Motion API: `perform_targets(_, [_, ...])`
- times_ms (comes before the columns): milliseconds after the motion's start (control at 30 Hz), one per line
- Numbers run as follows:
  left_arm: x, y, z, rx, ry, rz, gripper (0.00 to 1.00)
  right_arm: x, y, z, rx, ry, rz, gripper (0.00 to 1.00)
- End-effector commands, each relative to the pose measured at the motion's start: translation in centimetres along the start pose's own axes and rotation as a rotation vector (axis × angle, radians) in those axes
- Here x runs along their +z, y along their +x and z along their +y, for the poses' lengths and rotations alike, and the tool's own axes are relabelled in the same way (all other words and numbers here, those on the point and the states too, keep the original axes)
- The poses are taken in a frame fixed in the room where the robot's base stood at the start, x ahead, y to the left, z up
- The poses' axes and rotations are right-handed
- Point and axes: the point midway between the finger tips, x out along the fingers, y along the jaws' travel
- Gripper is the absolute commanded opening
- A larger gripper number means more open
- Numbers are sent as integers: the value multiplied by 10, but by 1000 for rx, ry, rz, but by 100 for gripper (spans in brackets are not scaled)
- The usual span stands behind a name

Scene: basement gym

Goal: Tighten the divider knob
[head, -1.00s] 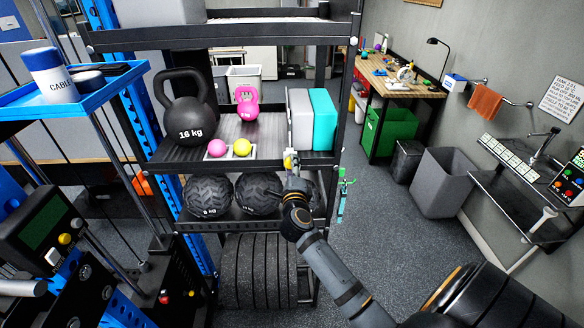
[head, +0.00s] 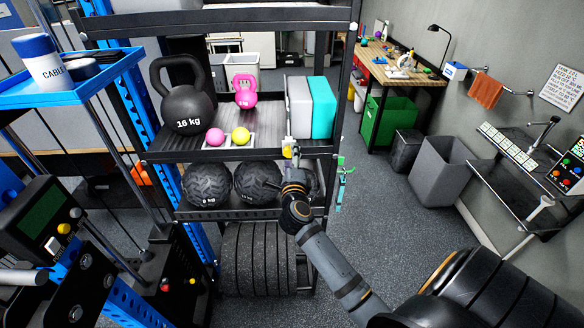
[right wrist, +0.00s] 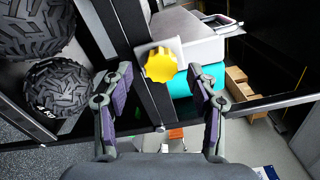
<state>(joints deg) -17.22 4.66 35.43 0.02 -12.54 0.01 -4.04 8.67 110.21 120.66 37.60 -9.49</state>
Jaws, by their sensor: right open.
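In the head view the knob (head: 288,152) is a small yellow spot at the front edge of the middle shelf, beside the grey and teal blocks. My right gripper (right wrist: 160,84) is open, its two purple-padded fingers on either side of the knob in the picture, with visible space at each side. In the head view the right gripper (head: 291,170) is just below the knob, partly hidden by its own wrist. My left gripper is not in view.
The shelf (head: 180,152) holds a 16 kg kettlebell (head: 187,108), a pink kettlebell (head: 245,95), and a pink and a yellow ball. Black medicine balls (head: 207,185) lie below, close to my right gripper. A teal block (head: 322,107) stands behind the knob. Open floor lies right.

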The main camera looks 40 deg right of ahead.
Motion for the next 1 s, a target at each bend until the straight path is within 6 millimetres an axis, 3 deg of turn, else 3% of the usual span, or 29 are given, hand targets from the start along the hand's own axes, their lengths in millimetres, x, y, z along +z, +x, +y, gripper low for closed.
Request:
perform_targets(200, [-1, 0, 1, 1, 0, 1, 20, -2, -55, 2, 7, 6, 5, 59])
perform_targets(400, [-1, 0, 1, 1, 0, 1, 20, -1, -94, 2, 5, 6, 4, 59])
perform_targets(600, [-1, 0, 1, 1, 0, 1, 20, -1, -107, 1, 3, 2, 3, 59])
perform_targets(1000, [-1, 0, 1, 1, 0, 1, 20, -1, -107, 0, 1, 1, 2, 59])
